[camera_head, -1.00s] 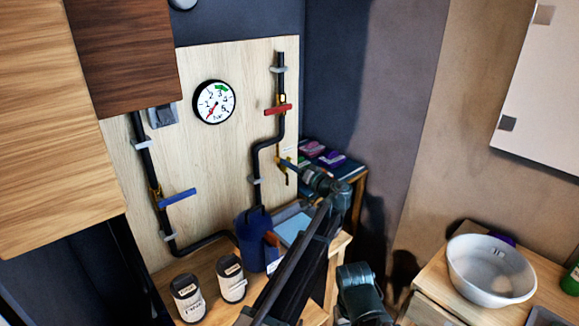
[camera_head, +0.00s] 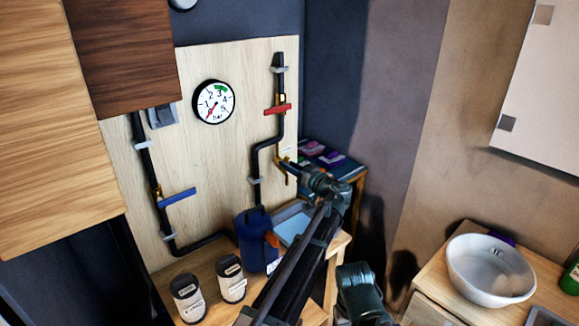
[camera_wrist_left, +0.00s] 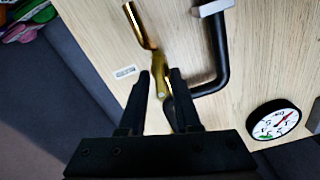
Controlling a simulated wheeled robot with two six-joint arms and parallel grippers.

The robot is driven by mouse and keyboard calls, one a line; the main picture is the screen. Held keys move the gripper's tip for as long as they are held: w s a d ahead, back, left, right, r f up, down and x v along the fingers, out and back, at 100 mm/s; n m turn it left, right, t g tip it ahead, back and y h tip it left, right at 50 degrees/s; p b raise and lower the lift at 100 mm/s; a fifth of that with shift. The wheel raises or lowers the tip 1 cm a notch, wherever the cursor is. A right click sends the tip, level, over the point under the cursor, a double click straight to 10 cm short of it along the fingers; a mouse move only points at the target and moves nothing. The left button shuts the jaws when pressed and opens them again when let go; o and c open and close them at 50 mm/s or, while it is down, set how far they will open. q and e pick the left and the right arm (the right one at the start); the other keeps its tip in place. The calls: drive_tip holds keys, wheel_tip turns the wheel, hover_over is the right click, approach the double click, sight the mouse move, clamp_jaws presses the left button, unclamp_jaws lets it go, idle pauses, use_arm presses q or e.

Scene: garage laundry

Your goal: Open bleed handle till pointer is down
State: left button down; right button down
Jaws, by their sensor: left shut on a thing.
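The brass bleed handle (camera_wrist_left: 160,82) shows between the two fingers of my left gripper (camera_wrist_left: 161,88) in the left wrist view, and the gripper is shut on it. In the head view, my left gripper (camera_head: 293,166) reaches the brass fitting at the right edge of the wooden board, and the fingers partly hide the handle. A bent brass spout (camera_wrist_left: 138,22) extends beyond the fingertips. The white round gauge (camera_head: 214,102) has a red pointer toward the lower left, near the low end. The gauge also shows in the left wrist view (camera_wrist_left: 273,123).
A red lever (camera_head: 278,109) and a blue lever (camera_head: 177,198) sit on black pipes. A blue container (camera_head: 251,240) and two labelled jars (camera_head: 188,298) stand below the board. A small shelf (camera_head: 350,172) is close right of my gripper.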

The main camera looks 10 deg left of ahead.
use_arm(q)
drive_tip(key=shift+n, duration=0.6)
drive_tip(key=c, duration=0.9)
unclamp_jaws()
drive_tip(key=shift+s, duration=0.1)
